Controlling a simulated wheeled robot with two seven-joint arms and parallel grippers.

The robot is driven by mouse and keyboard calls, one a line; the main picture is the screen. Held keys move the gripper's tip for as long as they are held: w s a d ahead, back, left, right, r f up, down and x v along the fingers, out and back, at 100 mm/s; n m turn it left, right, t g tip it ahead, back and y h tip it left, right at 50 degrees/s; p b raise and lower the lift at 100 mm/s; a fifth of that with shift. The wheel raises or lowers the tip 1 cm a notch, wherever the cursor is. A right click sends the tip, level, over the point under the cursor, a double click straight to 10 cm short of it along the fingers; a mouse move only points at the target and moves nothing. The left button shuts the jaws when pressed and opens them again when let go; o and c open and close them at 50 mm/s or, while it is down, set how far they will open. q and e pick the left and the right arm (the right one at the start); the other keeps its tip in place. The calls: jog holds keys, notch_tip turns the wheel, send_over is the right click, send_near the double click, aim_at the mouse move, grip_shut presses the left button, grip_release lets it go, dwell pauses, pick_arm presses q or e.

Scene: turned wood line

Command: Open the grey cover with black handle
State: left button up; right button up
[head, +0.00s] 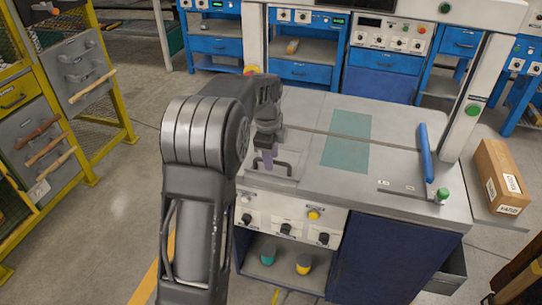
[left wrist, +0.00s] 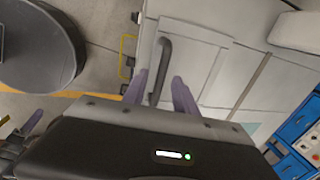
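The grey cover (head: 286,180) lies flat and closed in the left part of the workbench top. Its dark handle (head: 287,162) stands up from it, partly hidden by my gripper in the head view. My left gripper (head: 267,158) points down at the handle. In the left wrist view its two purple fingers (left wrist: 159,92) are apart, with the near part of the handle (left wrist: 164,60) between them and gaps beside it. The grey cover (left wrist: 195,62) also shows there. My right gripper (left wrist: 18,121) shows small at the left edge of that view, its purple fingers seemingly apart.
A blue lever (head: 426,153) stands on the bench's right side, near a teal mat (head: 346,140). A cardboard box (head: 500,176) is at the right. Knobs line the bench's front panel (head: 290,217).

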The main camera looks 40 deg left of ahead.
pick_arm(q)
jog(key=shift+c, duration=0.2)
grip_shut()
dwell(1.1)
